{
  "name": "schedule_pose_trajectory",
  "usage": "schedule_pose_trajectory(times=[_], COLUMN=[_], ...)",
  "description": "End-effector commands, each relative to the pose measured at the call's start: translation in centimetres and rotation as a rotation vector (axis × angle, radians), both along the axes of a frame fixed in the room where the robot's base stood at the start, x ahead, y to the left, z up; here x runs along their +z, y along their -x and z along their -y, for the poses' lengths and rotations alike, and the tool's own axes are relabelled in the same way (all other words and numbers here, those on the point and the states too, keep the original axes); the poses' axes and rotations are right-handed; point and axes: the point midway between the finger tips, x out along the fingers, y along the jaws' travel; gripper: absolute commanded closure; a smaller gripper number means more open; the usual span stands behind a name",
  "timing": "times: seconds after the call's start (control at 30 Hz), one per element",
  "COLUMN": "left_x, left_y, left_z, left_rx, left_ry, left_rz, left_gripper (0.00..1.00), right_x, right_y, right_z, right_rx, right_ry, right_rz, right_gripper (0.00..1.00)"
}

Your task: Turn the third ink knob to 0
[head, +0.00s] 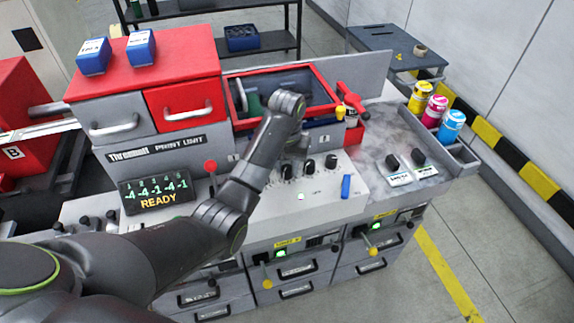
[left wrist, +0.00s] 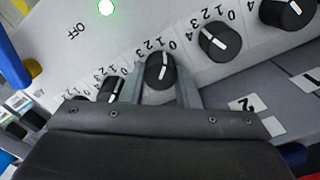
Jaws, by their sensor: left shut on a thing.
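In the left wrist view the third ink knob (left wrist: 160,72), black with a white line, stands between the two fingers of my left gripper (left wrist: 161,92). The gripper is shut on it. Its white line runs roughly up and down in that view; I cannot tell for sure which number it marks. A second knob (left wrist: 220,41) and a first knob (left wrist: 288,12) sit to its right, more knobs (left wrist: 113,89) to its left. The display (head: 157,190) shows a row of digits over READY. My right gripper is not in view.
Other black knobs (head: 309,166) stand close by on the sloped panel, near a lit green button (left wrist: 106,7). A red-knobbed lever (head: 210,166) rises left of my forearm. A red-framed tray (head: 322,110) lies behind. Ink bottles (head: 451,125) stand at the right.

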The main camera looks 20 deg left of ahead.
Motion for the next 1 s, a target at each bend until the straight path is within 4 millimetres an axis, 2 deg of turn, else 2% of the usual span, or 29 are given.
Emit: schedule_pose_trajectory(times=[0.27,0.3,0.47,0.8,0.87,1.0], left_x=[0.2,0.2,0.2,0.4,0.9,3.4], left_y=[-0.1,-0.1,-0.1,-0.2,-0.5,-1.5], left_z=[0.0,0.0,0.0,0.0,0.1,0.4], left_rx=[0.0,0.0,0.0,0.0,-0.001,-0.006], left_ry=[0.0,0.0,0.0,0.0,0.0,0.0], left_rz=[0.005,0.005,0.004,0.003,0.003,0.006], left_gripper=[0.94,0.7,0.5,0.5,0.5,0.5], right_x=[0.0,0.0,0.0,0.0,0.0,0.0], right_y=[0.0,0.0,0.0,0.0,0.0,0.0], right_z=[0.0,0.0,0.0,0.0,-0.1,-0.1], right_rx=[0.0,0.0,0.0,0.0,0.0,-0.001], right_ry=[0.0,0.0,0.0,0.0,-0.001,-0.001], right_rz=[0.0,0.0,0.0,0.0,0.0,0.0], right_gripper=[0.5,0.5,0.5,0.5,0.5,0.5])
